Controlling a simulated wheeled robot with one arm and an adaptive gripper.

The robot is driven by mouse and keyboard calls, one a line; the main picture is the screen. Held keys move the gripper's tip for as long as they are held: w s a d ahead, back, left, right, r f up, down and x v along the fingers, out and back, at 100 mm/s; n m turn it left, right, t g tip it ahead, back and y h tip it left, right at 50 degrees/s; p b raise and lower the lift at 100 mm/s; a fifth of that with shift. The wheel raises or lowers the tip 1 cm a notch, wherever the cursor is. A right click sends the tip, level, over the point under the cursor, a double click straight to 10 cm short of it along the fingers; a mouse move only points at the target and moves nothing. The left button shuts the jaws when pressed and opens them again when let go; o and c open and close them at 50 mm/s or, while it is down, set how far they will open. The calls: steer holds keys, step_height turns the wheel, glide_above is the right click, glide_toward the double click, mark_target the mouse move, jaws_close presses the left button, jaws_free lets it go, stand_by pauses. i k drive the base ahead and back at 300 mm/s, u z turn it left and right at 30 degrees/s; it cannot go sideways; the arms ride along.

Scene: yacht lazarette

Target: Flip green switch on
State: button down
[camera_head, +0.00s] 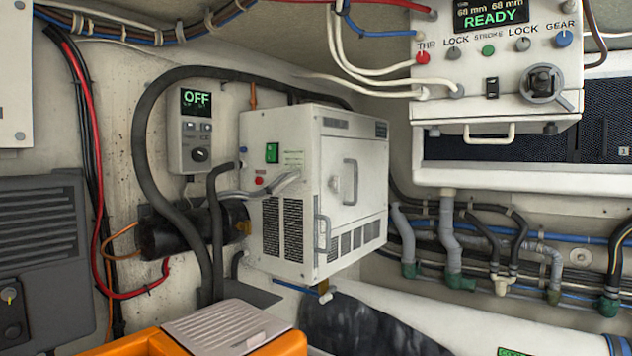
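A green rocker switch (272,153) sits on the left face of a white cabinet (350,190) mounted on the wall near the middle of the view. The switch is small, and I cannot tell which way it is tipped. A small red button or lamp (259,181) is below it on the same face. A wall controller (196,130) left of the cabinet has a display reading OFF in green. My gripper is not in view.
Thick black hoses and a black cylinder (180,232) crowd the left side of the cabinet. A control panel (495,70) with knobs and a READY display hangs at upper right. Pipes run along the right wall. An orange and grey body fills the bottom left.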

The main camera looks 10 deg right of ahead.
mark_target(271, 149)
steer(key=u, duration=0.55)
steer(key=k, duration=1.3)
steer(key=z, duration=0.05)
steer(key=i, duration=0.85)
steer(key=u, duration=0.25)
